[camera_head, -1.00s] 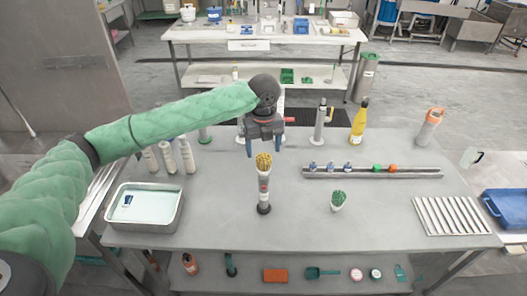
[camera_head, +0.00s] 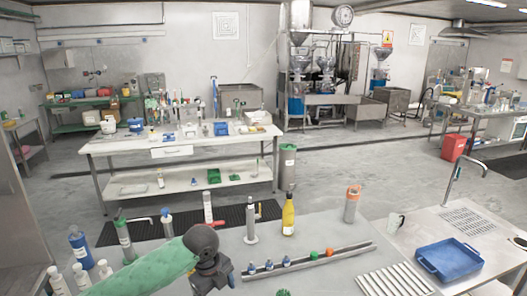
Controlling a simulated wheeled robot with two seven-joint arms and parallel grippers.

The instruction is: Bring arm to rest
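My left arm, in a green sleeve, comes in low at the left of the head view. Its gripper (camera_head: 213,286) is near the bottom edge, over the front table (camera_head: 330,228). Its fingers point down and look apart, with nothing visible between them; their tips are close to the picture's lower edge. My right arm and gripper are not in view.
On the front table stand a yellow bottle (camera_head: 288,216), a grey cylinder with an orange top (camera_head: 352,204), a rail with small items (camera_head: 320,259) and white bottles (camera_head: 82,277) beside my arm. A blue tray (camera_head: 449,259) is at right. A white bench (camera_head: 180,148) stands behind.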

